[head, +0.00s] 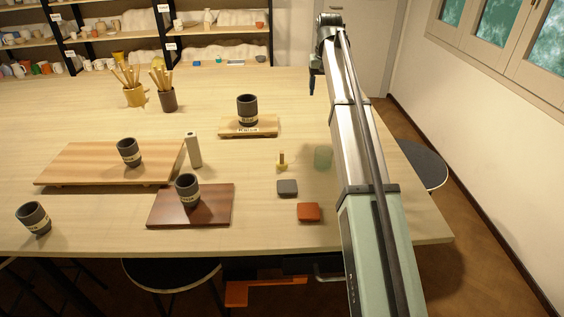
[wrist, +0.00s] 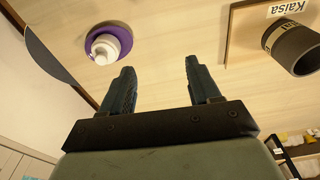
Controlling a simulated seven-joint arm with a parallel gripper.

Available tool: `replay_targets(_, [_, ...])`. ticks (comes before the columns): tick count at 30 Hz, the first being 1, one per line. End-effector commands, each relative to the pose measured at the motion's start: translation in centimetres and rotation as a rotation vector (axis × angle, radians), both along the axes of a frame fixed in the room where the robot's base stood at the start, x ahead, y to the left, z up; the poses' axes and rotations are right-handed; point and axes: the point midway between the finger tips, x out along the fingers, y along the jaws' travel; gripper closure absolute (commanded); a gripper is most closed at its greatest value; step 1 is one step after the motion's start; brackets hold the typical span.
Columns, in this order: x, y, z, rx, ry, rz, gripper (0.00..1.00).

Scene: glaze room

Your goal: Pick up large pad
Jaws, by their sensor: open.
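Two small square pads lie on the table in the head view: a dark grey one (head: 287,187) and an orange-red one (head: 308,211) nearer the front edge. The orange-red one looks slightly larger, but I cannot tell for certain which is the large pad. My gripper (head: 312,88) hangs above the back right of the table, well behind both pads. In the wrist view my gripper (wrist: 155,85) is open with nothing between its fingers. Neither pad shows in the wrist view.
Dark cups stand on a labelled board (head: 227,133), a reddish-brown board (head: 222,215), a long light board (head: 80,176) and the bare table. A white knobbed object (wrist: 112,40) sits on purple.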

Motion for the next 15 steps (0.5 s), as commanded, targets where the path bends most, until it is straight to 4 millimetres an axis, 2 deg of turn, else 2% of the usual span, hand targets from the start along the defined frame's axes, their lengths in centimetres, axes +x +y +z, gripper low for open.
replay_targets(1, [-1.0, 1.6, -0.1, 0.002, -0.003, 0.019, 0.38])
replay_targets(3, [-2.0, 3.5, -0.2, 0.005, -0.006, 0.043, 0.38])
replay_targets(9, [-5.5, 8.1, -0.6, 0.022, -0.007, 0.112, 0.38])
replay_targets(12, [-8.0, 10.2, -1.1, 0.030, -0.002, 0.203, 0.38])
replay_targets(15, [-9.6, 11.1, -1.3, 0.034, 0.004, 0.306, 0.38])
